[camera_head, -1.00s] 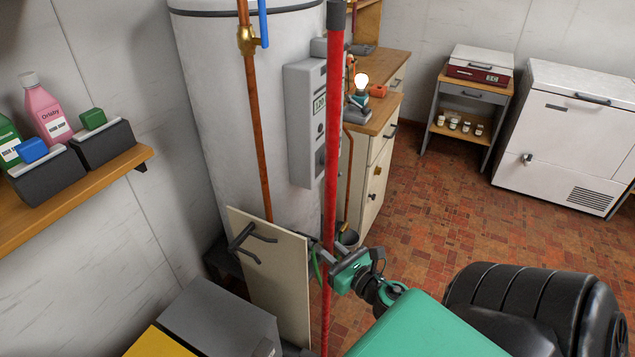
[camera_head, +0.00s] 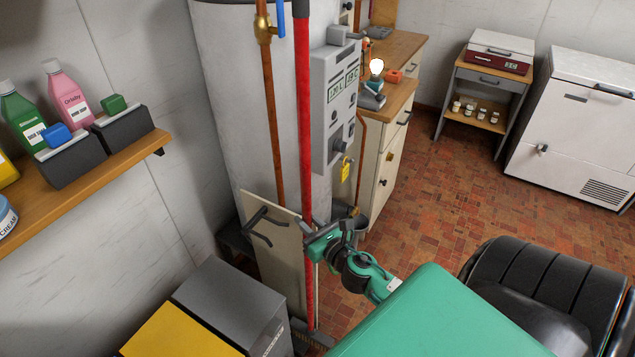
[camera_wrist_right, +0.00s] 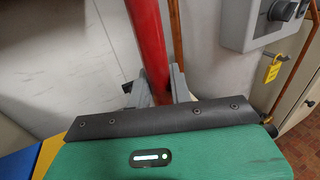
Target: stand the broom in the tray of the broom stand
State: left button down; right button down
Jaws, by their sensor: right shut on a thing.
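The broom (camera_head: 305,120) has a long red handle that stands close to upright in the head view. Its top runs out of the picture. My right gripper (camera_head: 309,238) is shut on the handle low down; the red handle also shows between the fingers in the right wrist view (camera_wrist_right: 149,45). The broom stand (camera_head: 277,245) is a pale upright board with dark hooks, just left of the handle. Dark bristles or a dark base (camera_head: 312,341) show at the handle's foot, partly hidden by my arm; I cannot tell whether they are in the tray. My left gripper is not in view.
A white boiler (camera_head: 225,100) with a grey control box (camera_head: 335,105) and copper pipes stands right behind the handle. A grey and yellow bin (camera_head: 225,310) is at the front left. A wooden shelf (camera_head: 90,185) with bottles is on the left wall. Open tiled floor lies right.

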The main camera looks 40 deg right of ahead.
jog(key=w+a+f+b, duration=0.1)
jog(key=w+a, duration=0.1)
jog(key=w, duration=0.5)
jog(key=w+a+f+b, duration=0.1)
jog(key=w+a+f, duration=0.1)
jog(key=w, duration=0.5)
jog(key=shift+a+f, duration=0.15)
jog(key=shift+a, duration=0.3)
dwell(0.4)
dwell(0.7)
jog(key=shift+f+b, duration=0.7)
jog(key=shift+b, duration=0.05)
jog(key=shift+r, duration=0.1)
jog(key=c, duration=1.2)
grip_release()
